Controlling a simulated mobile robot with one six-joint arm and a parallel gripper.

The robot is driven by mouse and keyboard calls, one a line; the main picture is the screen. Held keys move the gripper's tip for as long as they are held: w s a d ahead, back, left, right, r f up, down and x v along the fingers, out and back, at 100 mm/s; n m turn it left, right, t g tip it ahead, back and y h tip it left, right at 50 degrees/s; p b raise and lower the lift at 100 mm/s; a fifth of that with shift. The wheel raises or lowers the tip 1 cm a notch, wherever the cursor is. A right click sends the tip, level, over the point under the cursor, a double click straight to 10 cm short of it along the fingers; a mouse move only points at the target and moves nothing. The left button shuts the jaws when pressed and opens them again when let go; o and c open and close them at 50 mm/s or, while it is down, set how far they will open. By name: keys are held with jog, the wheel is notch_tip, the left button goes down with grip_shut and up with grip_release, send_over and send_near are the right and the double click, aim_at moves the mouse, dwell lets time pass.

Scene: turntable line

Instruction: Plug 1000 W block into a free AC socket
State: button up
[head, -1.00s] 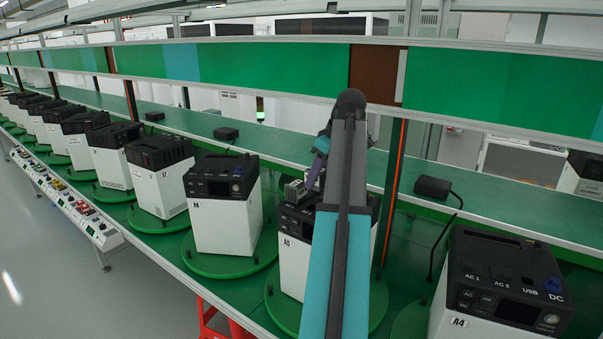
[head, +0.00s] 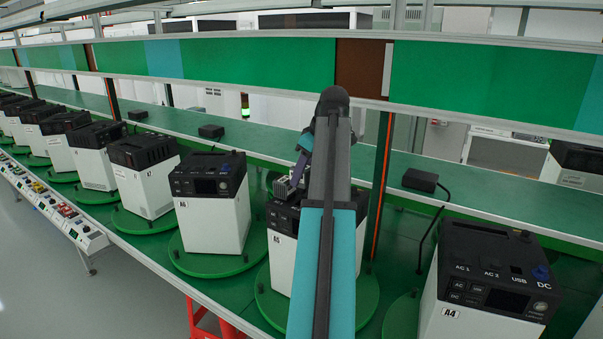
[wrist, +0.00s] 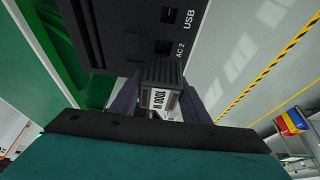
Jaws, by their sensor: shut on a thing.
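My gripper (head: 297,174) is shut on the grey ribbed 1000 W block (wrist: 162,92), whose white label faces the wrist camera. In the head view the block (head: 284,188) is at the black top of the white power station A5 (head: 282,262). In the wrist view the black panel (wrist: 120,30) shows a USB port (wrist: 168,15) and the AC 2 socket (wrist: 163,47), both uncovered. The block is beside AC 2, and the panel behind it is hidden. I cannot tell whether block and panel touch. My arm covers much of A5 in the head view.
Station A4 (head: 468,318) stands at the right with its labelled top visible. Another station (head: 212,222) stands left of A5, with several more beyond it. A post (head: 380,190) rises close behind my arm. A green shelf (head: 465,205) with black adapters runs behind.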

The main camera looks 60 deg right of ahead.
aim_at(303, 190)
jog(key=shift+f+b, duration=0.55)
jog(key=shift+f, duration=1)
jog(key=shift+f, duration=1.1)
dwell(1.3)
jog(key=o, duration=1.6)
jog(key=shift+a, duration=0.1)
jog(key=shift+c, duration=0.2)
jog(key=shift+s, duration=0.1)
jog(key=shift+b, duration=0.3)
jog(key=shift+s+r, duration=0.15)
jog(key=shift+r, duration=0.25)
jog(key=b+v, duration=0.2)
jog(key=v, duration=1.1)
